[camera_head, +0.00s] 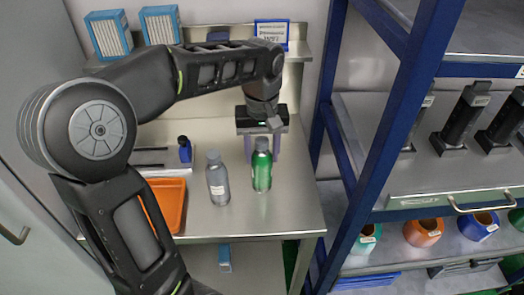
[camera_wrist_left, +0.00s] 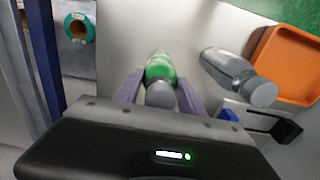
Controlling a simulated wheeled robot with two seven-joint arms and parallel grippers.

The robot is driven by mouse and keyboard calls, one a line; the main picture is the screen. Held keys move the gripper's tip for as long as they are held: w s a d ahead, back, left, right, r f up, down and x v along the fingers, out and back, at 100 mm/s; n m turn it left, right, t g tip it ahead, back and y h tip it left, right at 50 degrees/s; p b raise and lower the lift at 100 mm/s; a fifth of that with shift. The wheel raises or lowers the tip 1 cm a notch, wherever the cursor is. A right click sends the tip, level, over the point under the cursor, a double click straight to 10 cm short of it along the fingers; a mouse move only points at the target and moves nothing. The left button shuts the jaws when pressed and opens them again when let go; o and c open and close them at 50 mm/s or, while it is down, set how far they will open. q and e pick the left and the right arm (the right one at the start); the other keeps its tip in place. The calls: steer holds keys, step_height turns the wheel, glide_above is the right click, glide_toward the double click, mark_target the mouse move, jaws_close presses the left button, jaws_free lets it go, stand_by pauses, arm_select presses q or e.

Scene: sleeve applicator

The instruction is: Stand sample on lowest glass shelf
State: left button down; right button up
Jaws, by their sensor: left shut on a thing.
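A green bottle with a grey cap (camera_head: 262,172) stands upright on the steel worktop (camera_head: 240,222). My left gripper (camera_head: 262,148) comes down from above and is shut on this bottle, with one finger on each side. In the left wrist view the green bottle (camera_wrist_left: 160,68) sits between the two purple-grey fingers (camera_wrist_left: 160,92). A grey bottle (camera_head: 218,182) stands just left of the green one, apart from it. My right gripper is not in view. I cannot make out a glass shelf for certain.
A blue-framed rack (camera_head: 384,125) stands on the right, with black devices (camera_head: 463,118) above and coloured pots (camera_head: 423,232) below. An orange tray (camera_head: 168,204) lies on the worktop's left. The worktop's front right is clear.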

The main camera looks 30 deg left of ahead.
mark_target(263, 140)
arm_select(q)
steer(key=c, duration=0.7)
jaws_free()
steer(key=shift+f, duration=0.1)
steer(key=shift+r, duration=0.2)
step_height(263, 140, up, 7)
steer(key=shift+f+p, duration=0.15)
steer(key=shift+p, duration=0.2)
step_height(263, 140, up, 5)
steer(key=p, duration=0.5)
steer(key=shift+p, duration=0.35)
